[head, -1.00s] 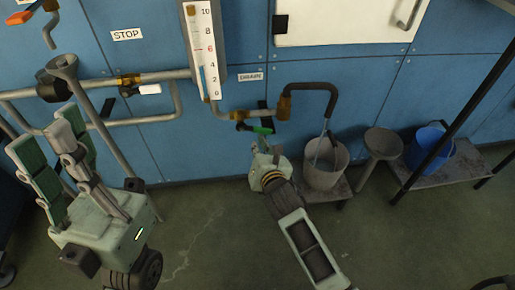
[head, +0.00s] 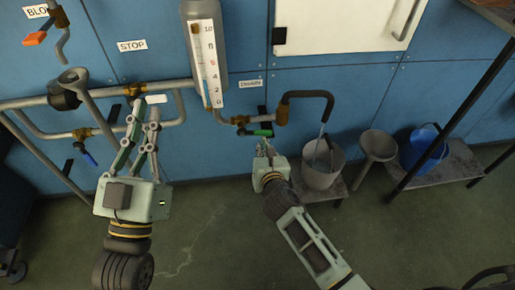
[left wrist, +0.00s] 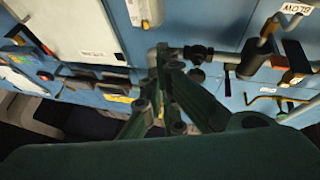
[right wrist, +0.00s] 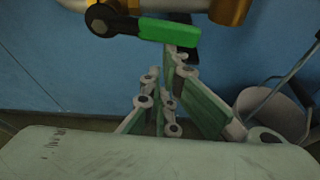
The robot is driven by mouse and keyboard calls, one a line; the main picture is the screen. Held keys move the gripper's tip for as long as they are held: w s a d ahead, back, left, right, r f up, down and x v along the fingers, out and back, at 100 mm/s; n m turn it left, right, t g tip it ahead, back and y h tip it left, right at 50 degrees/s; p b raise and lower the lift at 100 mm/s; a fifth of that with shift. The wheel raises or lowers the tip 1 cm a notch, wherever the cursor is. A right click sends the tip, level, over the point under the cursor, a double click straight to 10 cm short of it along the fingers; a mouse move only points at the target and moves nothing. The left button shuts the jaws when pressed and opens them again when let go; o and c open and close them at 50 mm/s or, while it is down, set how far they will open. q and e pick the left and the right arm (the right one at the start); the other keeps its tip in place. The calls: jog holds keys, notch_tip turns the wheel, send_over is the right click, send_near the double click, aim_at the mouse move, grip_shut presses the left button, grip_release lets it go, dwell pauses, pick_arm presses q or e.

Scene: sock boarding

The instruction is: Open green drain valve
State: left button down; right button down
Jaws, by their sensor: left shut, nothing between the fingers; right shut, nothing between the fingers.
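The green drain valve handle (head: 262,132) points right, roughly along the pipe, below the DRAIN label (head: 251,83). It also shows in the right wrist view (right wrist: 168,31). A thin pale stream (head: 320,140) runs from the black drain spout (head: 318,95) into a grey bucket (head: 322,175). My right gripper (head: 264,147) is shut and empty, just below the green handle; I cannot tell whether it touches it. My left gripper (head: 145,112) is shut and empty, raised in front of the left pipes. Its closed fingers also show in the left wrist view (left wrist: 165,60).
A gauge tank (head: 207,62) with blue liquid low on its scale hangs above the drain. A blue-handled valve (head: 88,157) and an orange handle (head: 36,39) are at left. A grey funnel (head: 378,146) and blue bucket (head: 420,148) stand at right. Open floor lies in front.

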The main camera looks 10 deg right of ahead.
pick_arm(q)
notch_tip(320, 180, down, 14)
jog(key=w+a+g+y+p, duration=0.1)
jog(key=g+y+p, duration=0.1)
jog(key=g, duration=0.5)
jog(key=shift+a+r+g+y, duration=0.2)
jog(key=shift+a+g+y, duration=0.1)
pick_arm(e)
jog(key=shift+d+r+n+h, duration=0.35)
jog(key=shift+r+n, duration=0.15)
jog(key=shift+n, duration=0.1)
